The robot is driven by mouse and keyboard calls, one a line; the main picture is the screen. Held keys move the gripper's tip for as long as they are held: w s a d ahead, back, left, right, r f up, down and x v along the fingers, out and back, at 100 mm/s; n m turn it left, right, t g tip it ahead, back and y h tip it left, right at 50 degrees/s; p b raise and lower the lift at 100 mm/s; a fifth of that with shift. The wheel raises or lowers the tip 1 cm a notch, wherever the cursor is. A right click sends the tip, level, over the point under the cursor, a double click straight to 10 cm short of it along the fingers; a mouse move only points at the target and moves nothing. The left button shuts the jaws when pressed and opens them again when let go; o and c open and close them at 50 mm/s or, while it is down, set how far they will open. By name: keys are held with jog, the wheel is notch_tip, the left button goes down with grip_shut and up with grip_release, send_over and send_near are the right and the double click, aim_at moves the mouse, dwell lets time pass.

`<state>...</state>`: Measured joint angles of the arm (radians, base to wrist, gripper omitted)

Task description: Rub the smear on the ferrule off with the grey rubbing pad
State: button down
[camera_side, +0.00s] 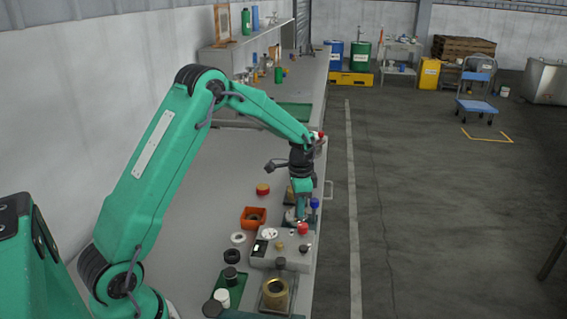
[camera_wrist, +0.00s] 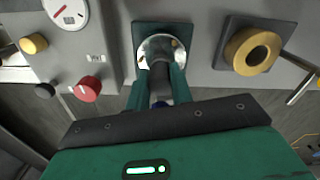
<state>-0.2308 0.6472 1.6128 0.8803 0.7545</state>
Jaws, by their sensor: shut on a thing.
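My gripper (camera_wrist: 160,85) is shut on a dark grey piece, which I take to be the rubbing pad (camera_wrist: 160,72). The pad is over the front part of a shiny round metal ferrule (camera_wrist: 158,43) on a dark green plate (camera_wrist: 141,32). Small brown marks show on the ferrule's upper face. The pad and fingers hide its lower part, and whether pad and metal touch is unclear. In the side view my gripper (camera_side: 301,207) points down at the ferrule (camera_side: 291,217), just behind the control box.
A control box (camera_wrist: 50,60) with a dial and yellow, black and red knobs stands close on the left. A brass ring (camera_wrist: 236,51) on a dark plate is on the right.

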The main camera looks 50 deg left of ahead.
jog(key=shift+f, duration=0.15)
jog(key=shift+s+a, duration=0.3)
jog(key=shift+a, duration=0.05)
jog(key=shift+r, duration=0.2)
jog(key=shift+r, duration=2.95)
jog(key=shift+w+r, duration=0.1)
jog(key=shift+r, duration=1.4)
